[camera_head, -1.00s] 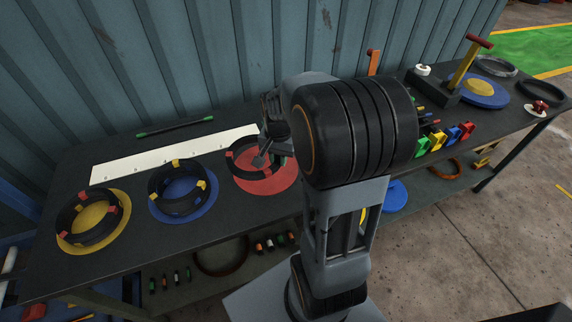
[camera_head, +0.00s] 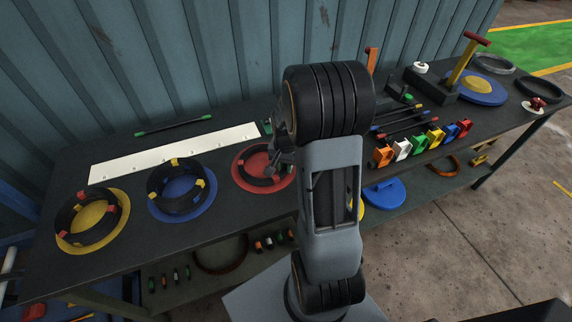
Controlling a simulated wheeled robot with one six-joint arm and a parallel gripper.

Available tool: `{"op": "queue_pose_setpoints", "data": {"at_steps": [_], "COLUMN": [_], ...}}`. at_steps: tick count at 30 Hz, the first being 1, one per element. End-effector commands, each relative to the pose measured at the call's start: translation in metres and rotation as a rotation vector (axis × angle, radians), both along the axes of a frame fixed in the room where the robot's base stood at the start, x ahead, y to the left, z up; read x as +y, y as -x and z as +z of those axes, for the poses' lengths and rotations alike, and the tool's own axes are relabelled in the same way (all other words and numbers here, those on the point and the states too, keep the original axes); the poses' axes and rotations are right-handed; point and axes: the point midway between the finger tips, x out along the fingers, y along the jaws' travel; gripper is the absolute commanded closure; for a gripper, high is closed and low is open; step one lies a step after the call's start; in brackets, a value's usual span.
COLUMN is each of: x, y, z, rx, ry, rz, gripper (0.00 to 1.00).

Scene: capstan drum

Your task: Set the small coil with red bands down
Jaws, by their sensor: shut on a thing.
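The small coil with red bands (camera_head: 257,180) is a dark ring. It shows as an arc at the red disc (camera_head: 243,156), with its right part hidden by my gripper. It is low over the disc or on it; I cannot tell if it touches. My gripper (camera_head: 277,166) is shut on the coil at its right side. My arm hides part of the jaws and the disc's right edge.
A dark coil with red blocks (camera_head: 75,233) sits on a yellow disc (camera_head: 122,211) at left. A coil with yellow blocks (camera_head: 164,188) sits on a blue disc (camera_head: 207,208). A white strip (camera_head: 165,154) lies behind. Coloured clips (camera_head: 401,149) stand at right.

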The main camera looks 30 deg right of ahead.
Motion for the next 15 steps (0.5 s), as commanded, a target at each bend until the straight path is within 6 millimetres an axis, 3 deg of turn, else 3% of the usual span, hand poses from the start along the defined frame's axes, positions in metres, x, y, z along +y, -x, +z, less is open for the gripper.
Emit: {"op": "queue_pose_setpoints", "data": {"at_steps": [8, 9, 15], "x": [-0.0002, 0.0001, 0.0001], "y": [-0.0007, -0.0001, -0.0001], "z": [-0.0014, -0.0020, -0.0015], "rx": [-0.003, 0.000, 0.000], "ry": [0.001, 0.000, 0.000], "rz": [-0.001, 0.000, 0.000], "gripper": [1.00, 0.78, 0.58]}}
